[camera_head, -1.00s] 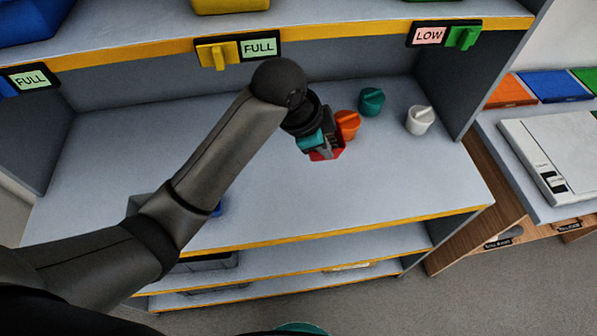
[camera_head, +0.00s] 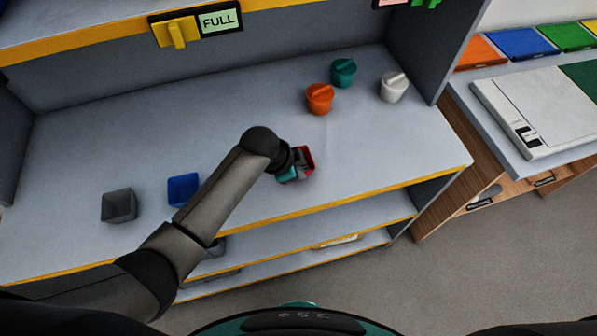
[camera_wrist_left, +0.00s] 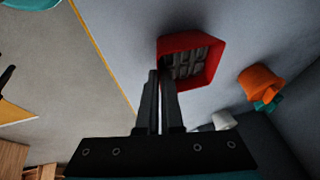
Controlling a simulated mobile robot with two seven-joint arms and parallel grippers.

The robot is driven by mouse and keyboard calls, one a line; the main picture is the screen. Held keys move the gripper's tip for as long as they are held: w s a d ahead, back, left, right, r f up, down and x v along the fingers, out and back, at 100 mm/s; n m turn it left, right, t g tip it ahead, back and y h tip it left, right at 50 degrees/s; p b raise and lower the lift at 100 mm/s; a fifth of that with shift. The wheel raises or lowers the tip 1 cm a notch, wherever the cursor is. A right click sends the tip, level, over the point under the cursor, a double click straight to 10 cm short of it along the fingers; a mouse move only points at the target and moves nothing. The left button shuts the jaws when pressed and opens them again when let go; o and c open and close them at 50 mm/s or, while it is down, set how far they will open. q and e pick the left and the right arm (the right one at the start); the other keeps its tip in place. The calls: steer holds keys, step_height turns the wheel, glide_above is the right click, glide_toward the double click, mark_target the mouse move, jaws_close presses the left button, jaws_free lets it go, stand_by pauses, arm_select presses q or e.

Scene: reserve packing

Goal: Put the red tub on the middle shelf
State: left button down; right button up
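The red tub (camera_head: 308,157) is at the left gripper's tip, above the front part of the wide grey shelf (camera_head: 250,115) with a yellow front edge. My left gripper (camera_head: 297,166) is shut on the tub's wall. In the left wrist view the red tub (camera_wrist_left: 213,72) shows its open top with grey pieces inside, and the narrow fingers (camera_wrist_left: 161,78) meet at its rim. Whether the tub touches the shelf is hard to tell. Two lower shelves (camera_head: 340,228) show beneath the wide one. My right gripper is not in view.
Blue (camera_head: 183,189) and grey (camera_head: 119,206) tubs stand at the left. An upright side panel (camera_head: 432,45) closes the right. The shelf's middle is clear.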

arm_select(q)
steer(key=shift+f, duration=0.3)
steer(key=shift+f, duration=0.15)
steer(key=c, duration=1.5)
jaws_free()
steer(key=shift+f, duration=0.15)
steer(key=shift+c, duration=0.2)
steer(key=o, duration=0.5)
steer(key=shift+c, duration=0.2)
steer(key=shift+r, duration=0.55)
steer(key=p+v, duration=0.2)
steer(key=v, duration=0.9)
steer(key=shift+s+r, duration=0.15)
steer(key=shift+a, duration=0.15)
